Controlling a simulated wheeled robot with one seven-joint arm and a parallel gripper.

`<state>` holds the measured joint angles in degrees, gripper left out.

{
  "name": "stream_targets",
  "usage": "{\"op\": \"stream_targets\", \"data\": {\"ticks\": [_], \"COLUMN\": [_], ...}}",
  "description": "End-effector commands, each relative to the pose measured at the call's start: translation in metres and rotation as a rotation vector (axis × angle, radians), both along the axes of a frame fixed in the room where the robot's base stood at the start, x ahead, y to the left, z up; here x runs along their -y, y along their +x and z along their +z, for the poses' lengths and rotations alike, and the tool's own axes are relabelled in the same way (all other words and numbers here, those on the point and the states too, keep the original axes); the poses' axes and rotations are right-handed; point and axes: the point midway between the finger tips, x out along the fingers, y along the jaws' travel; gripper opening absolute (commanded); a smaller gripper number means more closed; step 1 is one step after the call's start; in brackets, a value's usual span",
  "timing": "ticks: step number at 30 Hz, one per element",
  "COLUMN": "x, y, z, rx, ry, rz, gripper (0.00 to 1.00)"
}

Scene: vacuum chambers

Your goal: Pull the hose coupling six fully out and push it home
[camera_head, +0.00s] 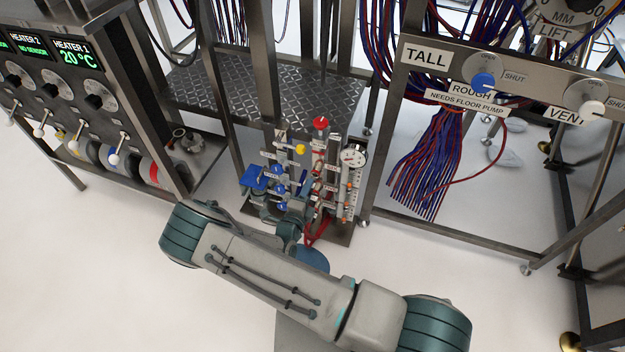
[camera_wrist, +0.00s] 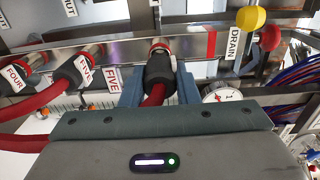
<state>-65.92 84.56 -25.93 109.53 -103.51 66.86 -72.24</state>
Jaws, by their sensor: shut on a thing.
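In the wrist view my gripper (camera_wrist: 159,76) has its two blue fingers closed on either side of a black hose coupling (camera_wrist: 159,66). A red hose (camera_wrist: 154,96) runs from it back toward my palm. The coupling's front end is at a red ring and metal fitting on the rail (camera_wrist: 110,50); I cannot tell how far it is seated. No SIX tag is readable on it. Two tags reading FIVE (camera_wrist: 113,78) are to its left. In the head view the coupling is hidden, and my arm covers the lower part of the valve panel (camera_head: 331,178).
Neighbouring black couplings (camera_wrist: 68,76) with red hoses are close on the left. On the right are a DRAIN tag (camera_wrist: 234,42), yellow knob (camera_wrist: 250,18), red knob (camera_wrist: 269,38) and a gauge (camera_wrist: 222,95). Frame posts (camera_head: 385,150) flank the panel. The front floor (camera_head: 90,260) is clear.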

Motion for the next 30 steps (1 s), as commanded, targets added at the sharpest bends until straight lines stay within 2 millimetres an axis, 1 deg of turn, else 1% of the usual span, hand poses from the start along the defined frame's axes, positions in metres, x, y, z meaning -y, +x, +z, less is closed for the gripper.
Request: {"op": "stream_targets", "data": {"ticks": [30], "x": [0.0020], "y": [0.0052], "z": [0.0002], "rx": [0.001], "ry": [0.001], "rz": [0.000], "gripper": [0.00]}}
